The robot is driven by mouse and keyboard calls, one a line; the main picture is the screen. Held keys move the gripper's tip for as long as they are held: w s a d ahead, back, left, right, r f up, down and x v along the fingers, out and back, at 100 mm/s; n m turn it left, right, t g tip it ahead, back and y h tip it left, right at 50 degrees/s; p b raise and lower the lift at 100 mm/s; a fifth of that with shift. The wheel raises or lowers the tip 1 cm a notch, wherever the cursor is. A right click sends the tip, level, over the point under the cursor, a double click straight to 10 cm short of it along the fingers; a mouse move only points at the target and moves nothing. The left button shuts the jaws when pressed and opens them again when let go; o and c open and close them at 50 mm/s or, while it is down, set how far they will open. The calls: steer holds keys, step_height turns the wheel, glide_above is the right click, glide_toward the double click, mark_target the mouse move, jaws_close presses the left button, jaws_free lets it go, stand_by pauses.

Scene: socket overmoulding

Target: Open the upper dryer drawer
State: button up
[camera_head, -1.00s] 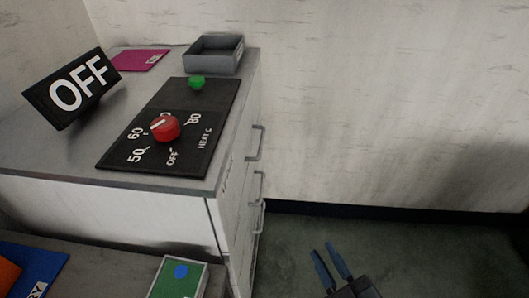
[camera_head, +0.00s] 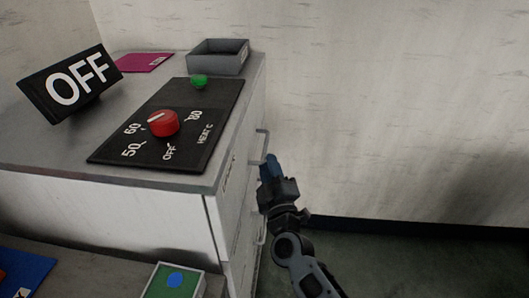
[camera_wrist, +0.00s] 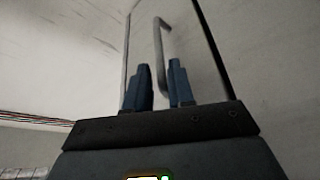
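The dryer is a white cabinet with a grey top (camera_head: 60,150). Its drawer fronts are on the right side, seen edge-on in the head view. The upper drawer handle (camera_head: 264,147) is a grey bar near the top. My gripper (camera_head: 270,163) is just in front of and slightly below this handle; contact cannot be told there. The handle (camera_wrist: 161,50) rises vertically beyond the fingertips, roughly in line with the gap. The upper drawer looks closed.
A lower handle (camera_head: 261,225) is below, partly beside my arm. On top are a black panel with a red knob (camera_head: 163,123), a green button (camera_head: 199,81), a grey tray (camera_head: 218,58) and an OFF sign (camera_head: 72,85). The floor at right is clear.

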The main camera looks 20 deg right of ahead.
mark_target(265, 149)
steer(key=shift+b+x, duration=0.5)
steer(key=shift+x, duration=2.3)
steer(key=shift+c, duration=0.2)
jaws_close()
